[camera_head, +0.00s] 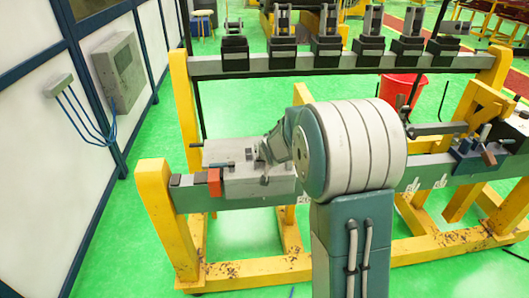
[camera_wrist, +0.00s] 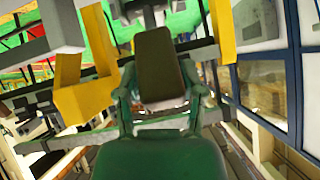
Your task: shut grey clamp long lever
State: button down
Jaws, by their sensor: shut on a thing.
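The grey clamp (camera_head: 232,168) sits on the left part of the low bench beam, with a pale flat plate. Its long lever cannot be made out clearly; my arm covers the right side of the clamp. My gripper shows in the wrist view (camera_wrist: 158,42) as a green body with green side links and a dark finger pad at the centre. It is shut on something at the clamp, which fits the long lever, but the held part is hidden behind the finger. In the head view the gripper's end is mostly behind my large arm joint.
An orange-red block (camera_head: 214,183) stands at the beam's left. A blue-based clamp (camera_head: 470,152) with a dark bar (camera_head: 438,129) is at the right. A raised rail (camera_head: 290,65) with several black-based fixtures runs behind. A red bucket (camera_head: 400,88) stands on the green floor.

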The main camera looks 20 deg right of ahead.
jog(key=shift+w+r, duration=0.1)
jog(key=shift+w, duration=0.1)
dwell(0.4)
jog(key=shift+c, duration=1.3)
grip_release()
jog(key=shift+a, duration=0.1)
jog(key=shift+s, duration=0.1)
jog(key=v, duration=0.7)
jog(key=shift+a, duration=0.15)
